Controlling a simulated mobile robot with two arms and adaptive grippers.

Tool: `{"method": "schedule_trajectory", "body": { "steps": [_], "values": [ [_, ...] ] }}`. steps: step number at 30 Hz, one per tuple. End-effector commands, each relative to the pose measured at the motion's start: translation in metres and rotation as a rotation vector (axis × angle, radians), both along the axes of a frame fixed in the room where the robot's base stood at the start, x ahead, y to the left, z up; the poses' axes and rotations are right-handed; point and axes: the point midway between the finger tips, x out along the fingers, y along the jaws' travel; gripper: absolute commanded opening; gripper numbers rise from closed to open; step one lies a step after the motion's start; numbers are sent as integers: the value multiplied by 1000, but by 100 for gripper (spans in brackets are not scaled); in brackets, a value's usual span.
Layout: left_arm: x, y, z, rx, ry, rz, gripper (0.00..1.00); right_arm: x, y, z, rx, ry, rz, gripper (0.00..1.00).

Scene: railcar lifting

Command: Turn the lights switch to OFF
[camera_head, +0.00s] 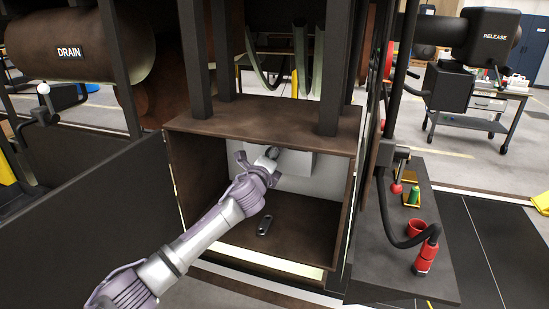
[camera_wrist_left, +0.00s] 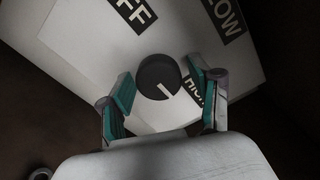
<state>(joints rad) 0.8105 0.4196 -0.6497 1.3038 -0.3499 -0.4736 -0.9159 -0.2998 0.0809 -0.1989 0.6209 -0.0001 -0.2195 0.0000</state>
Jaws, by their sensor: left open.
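The lights switch is a round dark knob (camera_wrist_left: 153,72) with a white pointer mark, on a pale panel (camera_wrist_left: 85,35) in the left wrist view. OFF, LOW and HIGH labels surround it; OFF is partly cut off. The mark points to the lower right, on the HIGH label's side. My left gripper (camera_wrist_left: 161,82) is open, with one teal-padded finger on each side of the knob; I cannot tell whether either touches it. In the head view my left gripper (camera_head: 270,158) reaches into a brown open box in front of the pale panel (camera_head: 300,163) and hides the knob.
The brown box (camera_head: 260,122) has side walls, a top and a floor close around my arm. A small dark object (camera_head: 264,225) lies on its floor. Dark posts rise above it. A dark bench (camera_head: 430,270) with red and green items stands to the right.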

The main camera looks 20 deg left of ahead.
Motion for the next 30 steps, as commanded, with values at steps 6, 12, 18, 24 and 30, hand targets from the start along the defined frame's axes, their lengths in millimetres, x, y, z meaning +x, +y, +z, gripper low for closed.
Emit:
{"method": "schedule_trajectory", "body": {
  "steps": [6, 12, 18, 24, 30],
  "values": [
    [0, 0, 0, 0, 0, 0, 60, 0, 6, 0, 7, 1, 1, 40],
    [0, 0, 0, -1, 0, 0, 27, 0, 6, 0, 7, 1, 1, 40],
    [0, 0, 0, -1, 0, 0, 3, -1, 5, 0, 6, 1, 2, 40],
    [0, 0, 0, -26, 1, 0, 3, -1, 1, -1, 2, 1, 2, 40],
    [0, -1, 0, -116, 4, 0, 4, -1, -1, -3, -2, 2, 2, 40]
  ]
}}
